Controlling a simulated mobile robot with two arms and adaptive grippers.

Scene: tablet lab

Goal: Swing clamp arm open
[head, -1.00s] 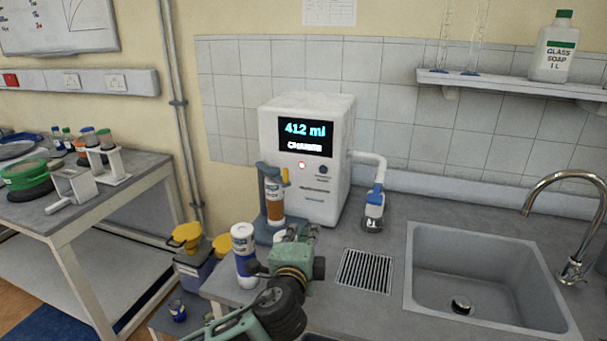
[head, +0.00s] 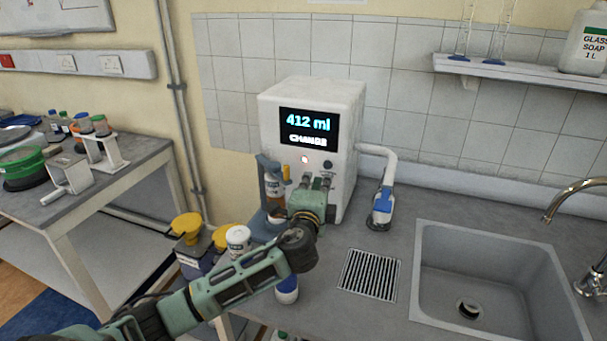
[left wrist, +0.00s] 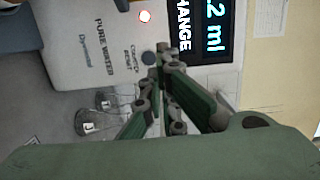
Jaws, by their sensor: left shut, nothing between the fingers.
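A blue-grey clamp (head: 264,163) stands against the front left of the white water unit (head: 345,105). It holds an upright cartridge (head: 274,188) with an orange band, and an orange tab sits beside its top. My wrist hides its lower part. My left gripper (head: 318,180) is shut and empty in front of the unit, to the right of the clamp, just below the buttons. In the left wrist view its fingertips (left wrist: 165,60) are together before the unit's panel. A blue-grey part (left wrist: 18,38), probably of the clamp, shows at that view's edge. My right gripper is out of view.
A nozzle on a white pipe (head: 381,207), a drain grid (head: 368,275) and a sink (head: 432,300) lie to the right.

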